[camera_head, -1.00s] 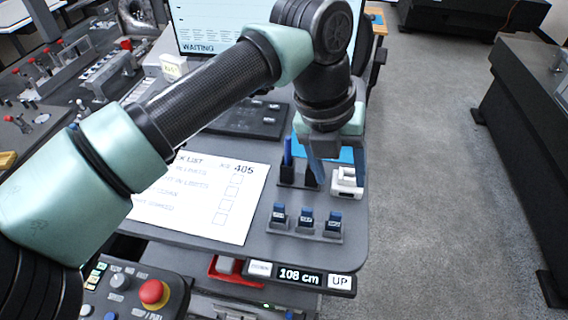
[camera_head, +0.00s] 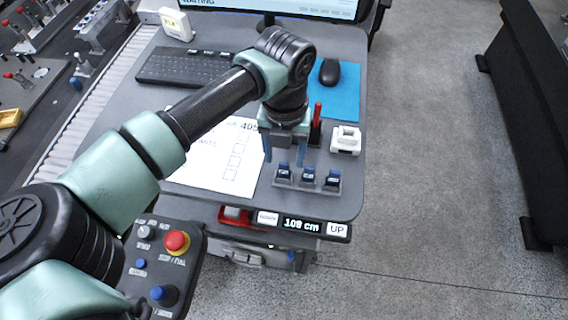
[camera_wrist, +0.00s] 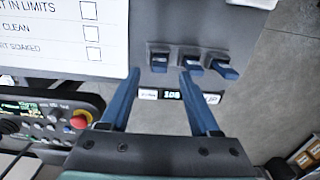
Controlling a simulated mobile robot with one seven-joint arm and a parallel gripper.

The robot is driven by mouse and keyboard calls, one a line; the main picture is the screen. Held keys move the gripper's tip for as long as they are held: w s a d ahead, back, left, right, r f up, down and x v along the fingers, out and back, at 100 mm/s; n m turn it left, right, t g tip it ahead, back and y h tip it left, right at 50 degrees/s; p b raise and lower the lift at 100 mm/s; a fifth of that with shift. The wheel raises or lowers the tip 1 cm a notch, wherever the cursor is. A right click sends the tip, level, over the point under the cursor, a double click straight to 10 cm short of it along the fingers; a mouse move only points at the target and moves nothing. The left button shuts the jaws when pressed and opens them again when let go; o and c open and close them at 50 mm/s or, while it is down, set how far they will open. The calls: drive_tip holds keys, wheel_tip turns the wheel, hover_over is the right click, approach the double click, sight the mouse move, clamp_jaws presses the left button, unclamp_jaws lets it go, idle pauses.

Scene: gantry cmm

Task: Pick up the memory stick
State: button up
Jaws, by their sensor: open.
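The left stick (camera_head: 284,169), middle stick (camera_head: 308,174) and right stick (camera_head: 332,180) show in the head view. The left stick (camera_wrist: 159,62), middle stick (camera_wrist: 190,63) and right stick (camera_wrist: 223,69) also show in the wrist view. Their labels are too small to read. My gripper (camera_head: 284,157) is open and empty, just behind the holder in the head view. In the wrist view its fingertips (camera_wrist: 160,74) are on either side of the left stick's line.
A white device (camera_head: 345,140) stands right of the gripper, with a red pen (camera_head: 317,112) upright beside it. A checklist sheet (camera_head: 215,175) lies to the left. A keyboard (camera_head: 190,68) and mouse (camera_head: 329,72) are farther back. A control panel (camera_wrist: 60,118) is at the front left.

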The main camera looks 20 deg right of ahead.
sight(284, 163)
drive_tip(key=shift+w+f+p, duration=0.15)
drive_tip(key=shift+f+p, duration=0.65)
drive_tip(key=shift+f, duration=1.1)
clamp_jaws()
